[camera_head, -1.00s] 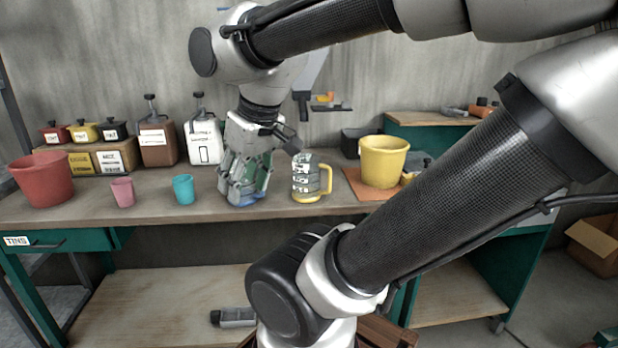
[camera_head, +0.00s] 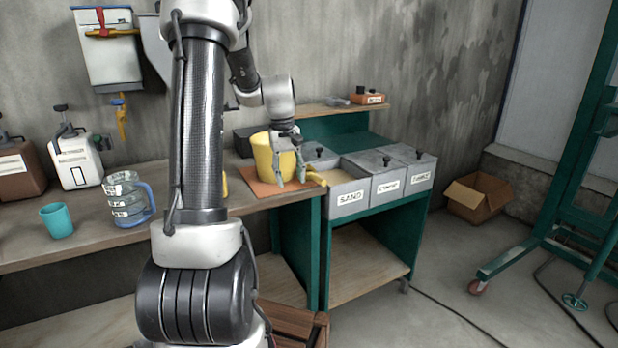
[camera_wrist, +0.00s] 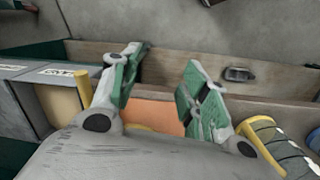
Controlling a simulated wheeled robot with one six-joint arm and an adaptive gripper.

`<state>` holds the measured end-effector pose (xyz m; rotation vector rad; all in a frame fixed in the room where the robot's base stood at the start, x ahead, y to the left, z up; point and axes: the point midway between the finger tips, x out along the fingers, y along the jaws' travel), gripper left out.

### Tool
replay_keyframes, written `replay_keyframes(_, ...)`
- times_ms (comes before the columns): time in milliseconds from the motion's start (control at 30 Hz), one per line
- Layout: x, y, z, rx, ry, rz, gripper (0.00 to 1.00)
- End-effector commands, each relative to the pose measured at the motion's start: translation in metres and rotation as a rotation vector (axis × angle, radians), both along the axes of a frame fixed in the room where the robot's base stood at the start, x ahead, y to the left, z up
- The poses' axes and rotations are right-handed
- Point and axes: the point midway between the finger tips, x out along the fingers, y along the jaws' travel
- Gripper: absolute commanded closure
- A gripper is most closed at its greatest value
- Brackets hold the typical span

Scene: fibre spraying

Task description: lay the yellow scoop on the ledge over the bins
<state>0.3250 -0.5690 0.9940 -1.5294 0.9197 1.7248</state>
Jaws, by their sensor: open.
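The yellow scoop (camera_head: 316,179) lies at the right edge of the orange mat, beside the sand bin. A yellow upright piece, seemingly part of it, shows in the wrist view (camera_wrist: 82,88). My gripper (camera_head: 290,180) is over the mat, in front of the yellow bucket (camera_head: 263,150) and just left of the scoop. In the wrist view its fingers (camera_wrist: 160,85) are apart with nothing held between them; whether one touches the scoop cannot be told. The wooden ledge (camera_head: 312,110) runs above and behind the lidded grey bins (camera_head: 388,184).
A brick-coloured block (camera_head: 368,98) and a small grey item sit on the ledge's right half; its left end is bare. The measuring jug (camera_head: 130,200) and teal cup (camera_head: 56,220) stand left on the bench. A cardboard box (camera_head: 476,197) is on the floor.

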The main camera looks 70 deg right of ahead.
Motion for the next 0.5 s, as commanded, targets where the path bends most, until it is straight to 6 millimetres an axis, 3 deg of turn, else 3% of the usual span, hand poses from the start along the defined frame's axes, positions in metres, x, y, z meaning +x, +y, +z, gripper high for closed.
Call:
replay_keyframes(33,-0.023,-0.027,-0.015,0.003,0.009,-0.018,0.55)
replay_keyframes(100,-0.042,-0.06,-0.027,-0.013,0.019,-0.004,0.55)
replay_keyframes(167,-0.048,-0.088,-0.03,-0.037,0.024,0.036,0.55)
replay_keyframes(233,-0.042,-0.118,-0.014,-0.096,0.028,0.112,0.55)
replay_keyframes(300,-0.04,-0.134,0.0,-0.135,0.035,0.176,0.55)
replay_keyframes(500,-0.042,-0.134,-0.016,-0.127,0.041,0.235,0.55)
